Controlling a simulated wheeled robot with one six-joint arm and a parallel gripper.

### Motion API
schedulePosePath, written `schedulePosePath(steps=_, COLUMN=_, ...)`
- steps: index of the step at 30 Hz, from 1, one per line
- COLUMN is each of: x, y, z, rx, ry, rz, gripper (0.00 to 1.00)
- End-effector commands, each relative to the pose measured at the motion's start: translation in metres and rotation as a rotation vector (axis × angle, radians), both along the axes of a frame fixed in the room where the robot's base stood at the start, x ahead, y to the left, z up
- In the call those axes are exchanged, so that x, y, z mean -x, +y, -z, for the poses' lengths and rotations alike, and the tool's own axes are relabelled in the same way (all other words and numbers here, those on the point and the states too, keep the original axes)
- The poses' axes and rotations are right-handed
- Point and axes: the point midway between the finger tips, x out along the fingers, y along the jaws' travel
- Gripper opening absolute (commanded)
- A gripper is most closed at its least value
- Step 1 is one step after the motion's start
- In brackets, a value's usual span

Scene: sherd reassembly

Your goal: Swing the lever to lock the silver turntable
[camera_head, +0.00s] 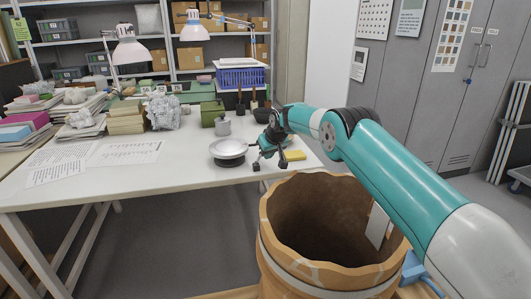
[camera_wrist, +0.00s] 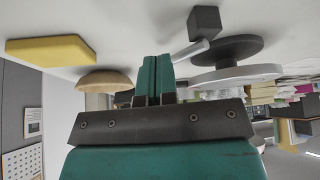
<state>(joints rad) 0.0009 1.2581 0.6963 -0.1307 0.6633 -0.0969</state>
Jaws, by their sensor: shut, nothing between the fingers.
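The silver turntable (camera_head: 230,148) stands on the white table, a pale disc on a dark base. It shows in the wrist view (camera_wrist: 236,75) to the right of my fingers, with the picture inverted. A light grey lever bar (camera_wrist: 190,51) runs out from beside the dark disc toward my fingers, and a dark block (camera_wrist: 205,22) is near it. My gripper (camera_wrist: 152,62) is shut and empty, its teal fingertips close to the bar's free end; contact cannot be told. In the head view my gripper (camera_head: 262,150) is just right of the turntable, and the lever is hard to make out.
A yellow block (camera_head: 294,155) lies right of my gripper, and also shows in the wrist view (camera_wrist: 50,50). A silver pot (camera_head: 223,126) stands behind the turntable. A wooden barrel (camera_head: 330,245) stands in front of the table. The table's left front is mostly clear apart from papers (camera_head: 125,152).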

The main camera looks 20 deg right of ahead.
Motion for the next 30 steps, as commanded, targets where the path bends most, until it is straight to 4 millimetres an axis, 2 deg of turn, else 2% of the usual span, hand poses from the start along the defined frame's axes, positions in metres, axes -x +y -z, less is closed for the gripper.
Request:
schedulePosePath(steps=11, x=0.001, y=0.0, z=-0.005, rx=0.0, ry=-0.001, rz=-0.002, gripper=0.0)
schedulePosePath(steps=17, x=0.006, y=-0.009, z=-0.036, rx=0.0, ry=-0.002, rz=-0.005, gripper=0.0)
schedulePosePath(steps=24, x=0.021, y=-0.03, z=-0.078, rx=0.0, ry=-0.004, rz=-0.01, gripper=0.0)
schedulePosePath(steps=30, x=0.031, y=-0.044, z=-0.107, rx=0.0, ry=-0.002, rz=-0.011, gripper=0.0)
